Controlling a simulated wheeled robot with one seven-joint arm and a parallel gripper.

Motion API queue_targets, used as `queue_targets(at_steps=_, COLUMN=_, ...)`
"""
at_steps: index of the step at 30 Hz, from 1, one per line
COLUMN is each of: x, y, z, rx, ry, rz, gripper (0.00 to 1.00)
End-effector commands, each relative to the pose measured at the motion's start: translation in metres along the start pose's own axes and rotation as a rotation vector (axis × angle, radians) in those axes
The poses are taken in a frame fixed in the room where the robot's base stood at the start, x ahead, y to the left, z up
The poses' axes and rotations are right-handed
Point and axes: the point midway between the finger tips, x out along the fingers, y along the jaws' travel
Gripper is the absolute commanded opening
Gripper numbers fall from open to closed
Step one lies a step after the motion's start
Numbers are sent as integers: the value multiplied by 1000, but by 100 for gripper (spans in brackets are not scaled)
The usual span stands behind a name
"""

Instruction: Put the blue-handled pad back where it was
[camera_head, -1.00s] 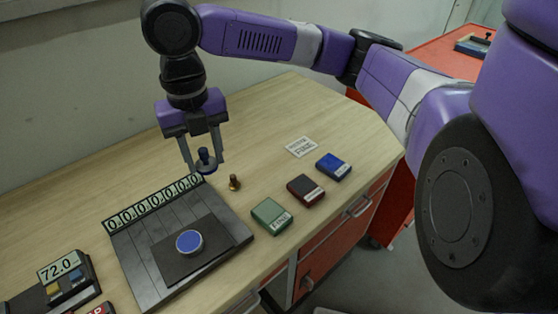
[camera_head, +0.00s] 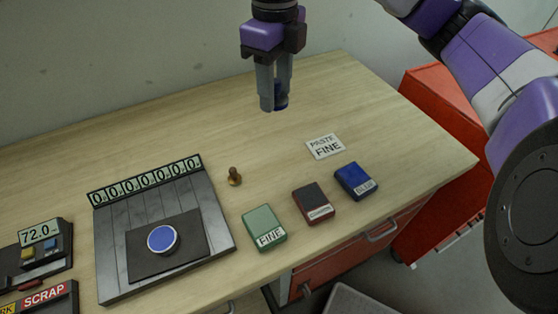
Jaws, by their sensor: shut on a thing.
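My gripper (camera_head: 273,103) hangs above the back part of the wooden table, pointing down, with its fingers shut on the blue-handled pad (camera_head: 282,99). Only a bit of its dark blue shows beside the fingers; the rest is hidden. The pad is held up in the air. A white card reading "PASTE FINE" (camera_head: 325,146) lies on the table to the right of and nearer than the gripper. A small brown-handled pad (camera_head: 235,177) stands on the table below and left of the gripper.
A green FINE box (camera_head: 264,225), a dark red box (camera_head: 314,200) and a blue box (camera_head: 356,179) lie along the front. A dark slatted plate (camera_head: 197,200) carries a blue-topped disc (camera_head: 162,239). A 72.0 display (camera_head: 39,232) stands left. The back middle is clear.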

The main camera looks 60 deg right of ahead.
Motion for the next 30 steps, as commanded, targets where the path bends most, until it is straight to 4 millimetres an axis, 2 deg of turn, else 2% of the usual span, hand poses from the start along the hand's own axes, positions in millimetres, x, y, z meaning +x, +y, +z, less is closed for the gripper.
queue_targets(at_steps=15, x=120, y=1, z=-1, rx=3, ry=3, rz=3, gripper=9)
queue_targets(at_steps=19, x=139, y=1, z=-1, rx=1, ry=1, rz=2, gripper=9)
queue_targets(at_steps=25, x=154, y=0, z=-1, rx=2, ry=0, rz=2, gripper=9)
queue_targets(at_steps=30, x=179, y=1, z=-1, rx=2, ry=1, rz=3, gripper=9)
